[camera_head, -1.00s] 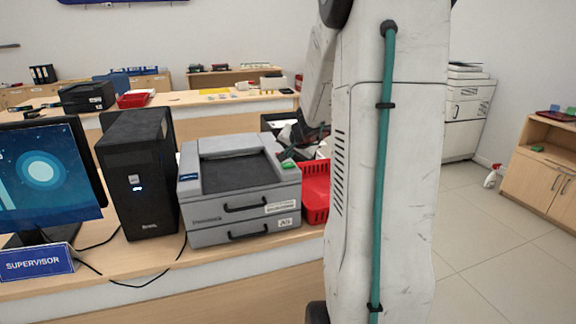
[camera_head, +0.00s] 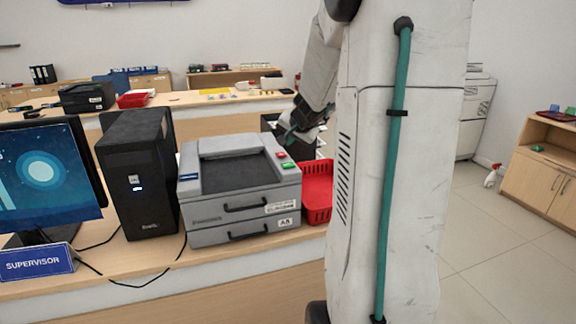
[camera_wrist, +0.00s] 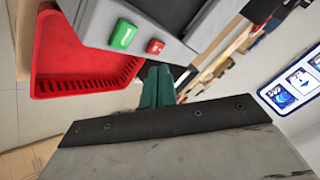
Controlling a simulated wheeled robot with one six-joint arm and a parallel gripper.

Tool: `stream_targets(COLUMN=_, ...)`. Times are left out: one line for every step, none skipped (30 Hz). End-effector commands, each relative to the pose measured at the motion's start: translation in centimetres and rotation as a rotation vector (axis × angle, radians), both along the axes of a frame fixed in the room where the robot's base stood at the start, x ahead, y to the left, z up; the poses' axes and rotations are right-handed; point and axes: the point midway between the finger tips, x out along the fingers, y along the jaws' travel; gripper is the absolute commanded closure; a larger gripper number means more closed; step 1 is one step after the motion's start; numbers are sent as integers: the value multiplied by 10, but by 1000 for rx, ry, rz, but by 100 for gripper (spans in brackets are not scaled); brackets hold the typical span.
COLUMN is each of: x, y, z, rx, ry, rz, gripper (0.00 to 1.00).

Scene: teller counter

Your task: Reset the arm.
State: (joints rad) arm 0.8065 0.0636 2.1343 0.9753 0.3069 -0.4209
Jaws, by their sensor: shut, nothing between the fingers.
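My arm fills the right-centre of the head view, a tall white link with a green cable. My gripper (camera_head: 290,137) shows partly beyond the printer's right rear side, at the end of my forearm. In the wrist view my gripper's green fingers (camera_wrist: 157,86) are together with nothing held between them. They are close to the grey printer (camera_wrist: 195,25), but I cannot tell the exact gap. The printer (camera_head: 240,190) also stands on the counter in the head view, with a green button (camera_wrist: 123,34) and a red button (camera_wrist: 155,47) on its top edge.
A red basket (camera_head: 317,207) stands right of the printer, partly behind my arm; it also shows in the wrist view (camera_wrist: 70,60). A black computer tower (camera_head: 140,200), a monitor (camera_head: 45,175) and a supervisor sign (camera_head: 37,262) are at left. Open floor (camera_head: 500,235) lies at right.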

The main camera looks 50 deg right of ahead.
Motion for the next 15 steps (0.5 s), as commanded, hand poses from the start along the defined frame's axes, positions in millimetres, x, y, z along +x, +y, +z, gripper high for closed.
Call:
stream_targets(x=0, y=0, z=0, rx=0, ry=0, rz=0, gripper=100)
stream_targets(x=0, y=0, z=0, rx=0, ry=0, rz=0, gripper=100)
stream_targets(x=0, y=0, z=0, rx=0, ry=0, rz=0, gripper=100)
stream_targets(x=0, y=0, z=0, rx=0, ry=0, rz=0, gripper=100)
stream_targets(x=0, y=0, z=0, rx=0, ry=0, rz=0, gripper=100)
stream_targets(x=0, y=0, z=0, rx=0, ry=0, rz=0, gripper=100)
stream_targets(x=0, y=0, z=0, rx=0, ry=0, rz=0, gripper=100)
stream_targets(x=0, y=0, z=0, rx=0, ry=0, rz=0, gripper=100)
stream_targets(x=0, y=0, z=0, rx=0, ry=0, rz=0, gripper=100)
stream_targets(x=0, y=0, z=0, rx=0, ry=0, rz=0, gripper=100)
stream_targets(x=0, y=0, z=0, rx=0, ry=0, rz=0, gripper=100)
stream_targets(x=0, y=0, z=0, rx=1, ry=-1, rz=-1, gripper=100)
stream_targets(x=0, y=1, z=0, rx=8, ry=-2, rz=-4, gripper=100)
stream_targets(x=0, y=3, z=-1, rx=21, ry=-4, rz=-3, gripper=100)
stream_targets(x=1, y=7, z=-3, rx=43, ry=0, rz=10, gripper=100)
